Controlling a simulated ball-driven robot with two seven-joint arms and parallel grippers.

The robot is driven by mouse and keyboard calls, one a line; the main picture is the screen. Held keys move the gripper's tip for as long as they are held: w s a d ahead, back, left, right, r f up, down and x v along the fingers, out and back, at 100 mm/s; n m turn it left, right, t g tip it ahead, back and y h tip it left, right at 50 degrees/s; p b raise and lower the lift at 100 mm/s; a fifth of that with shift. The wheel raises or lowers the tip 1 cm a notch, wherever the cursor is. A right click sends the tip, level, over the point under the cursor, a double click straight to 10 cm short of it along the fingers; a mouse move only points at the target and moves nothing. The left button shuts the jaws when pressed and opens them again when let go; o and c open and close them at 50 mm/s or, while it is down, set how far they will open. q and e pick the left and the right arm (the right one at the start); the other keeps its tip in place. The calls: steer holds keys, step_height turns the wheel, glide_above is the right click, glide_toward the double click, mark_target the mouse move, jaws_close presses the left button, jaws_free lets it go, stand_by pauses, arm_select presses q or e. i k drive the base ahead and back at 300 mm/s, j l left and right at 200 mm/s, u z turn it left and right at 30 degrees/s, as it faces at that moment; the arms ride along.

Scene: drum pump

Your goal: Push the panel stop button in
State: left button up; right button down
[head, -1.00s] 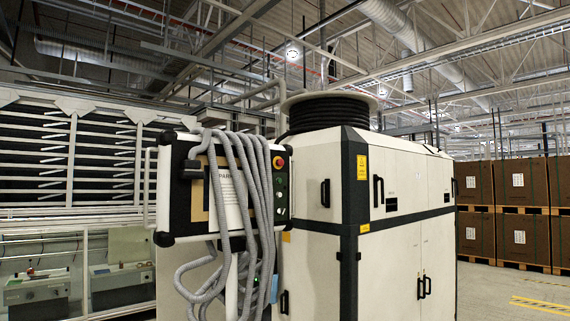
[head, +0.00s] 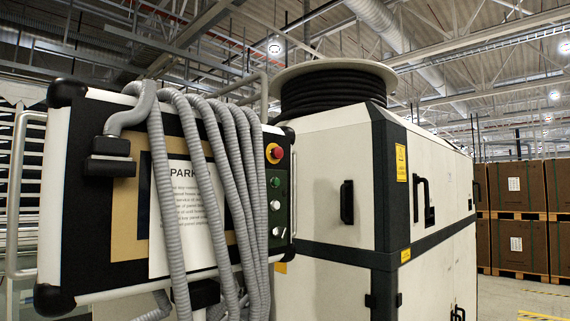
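The panel (head: 95,200) is a white-framed box with black corners, and it fills the left part of the head view. The stop button (head: 274,153) is a red mushroom head on a yellow base, near the top of the panel's right side. Below it sit a green button (head: 275,182) and several pale controls. The stop button shows clear of the hoses, and whether it is in or out is hard to tell. Neither of my grippers is in view.
Several grey corrugated hoses (head: 172,215) hang over the panel front, across a white paper sheet (head: 192,240). A white cabinet (head: 335,260) with black handles stands behind to the right, with a black hose coil (head: 332,95) on top. Stacked brown boxes (head: 517,190) are far right.

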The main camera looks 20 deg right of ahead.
mark_target(278, 152)
steer(key=i+l, duration=0.1)
steer(key=i, duration=0.4)
steer(key=i+l+z, duration=0.1)
steer(key=i, duration=0.4)
